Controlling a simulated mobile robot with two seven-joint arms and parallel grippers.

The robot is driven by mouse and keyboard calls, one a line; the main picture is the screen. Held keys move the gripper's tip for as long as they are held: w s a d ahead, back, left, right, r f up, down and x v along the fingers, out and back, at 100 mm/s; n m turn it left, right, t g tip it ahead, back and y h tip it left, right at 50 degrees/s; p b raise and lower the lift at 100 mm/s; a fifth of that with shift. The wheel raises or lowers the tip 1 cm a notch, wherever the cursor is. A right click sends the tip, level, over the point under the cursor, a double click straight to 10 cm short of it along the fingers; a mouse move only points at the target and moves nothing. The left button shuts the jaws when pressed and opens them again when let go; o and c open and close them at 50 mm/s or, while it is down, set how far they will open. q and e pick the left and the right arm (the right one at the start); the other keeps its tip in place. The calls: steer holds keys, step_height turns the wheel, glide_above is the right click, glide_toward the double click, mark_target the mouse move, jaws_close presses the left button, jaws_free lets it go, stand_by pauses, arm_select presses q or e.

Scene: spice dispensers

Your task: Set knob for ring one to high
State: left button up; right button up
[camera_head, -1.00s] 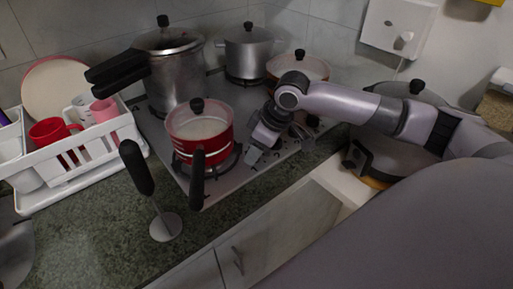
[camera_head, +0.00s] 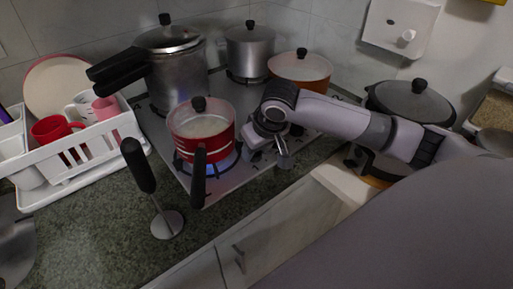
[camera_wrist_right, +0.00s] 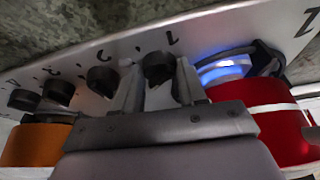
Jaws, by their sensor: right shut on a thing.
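In the right wrist view, the black knob by the printed 1, ring one's knob (camera_wrist_right: 158,68), sits between the fingertips of my right gripper (camera_wrist_right: 158,82), which is shut on it. Other black knobs line the stove front to the left in that view. In the head view my right gripper (camera_head: 268,156) is at the stove's front edge, right of the red pot (camera_head: 202,135), and hides the knob. A blue flame (camera_head: 222,164) burns under the red pot; it also shows in the wrist view (camera_wrist_right: 222,69). My left gripper is not in view.
A pressure cooker (camera_head: 178,75), a steel pot (camera_head: 249,55) and an orange pan (camera_head: 301,70) stand on the stove (camera_head: 232,180). A white dish rack (camera_head: 75,167) is at the left. A black-handled utensil (camera_head: 140,165) stands at the front of the counter.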

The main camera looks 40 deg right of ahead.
steer(key=shift+r, duration=0.1)
steer(key=o, duration=1)
steer(key=shift+o, duration=0.2)
steer(key=v, duration=0.7)
steer(key=shift+s, duration=0.1)
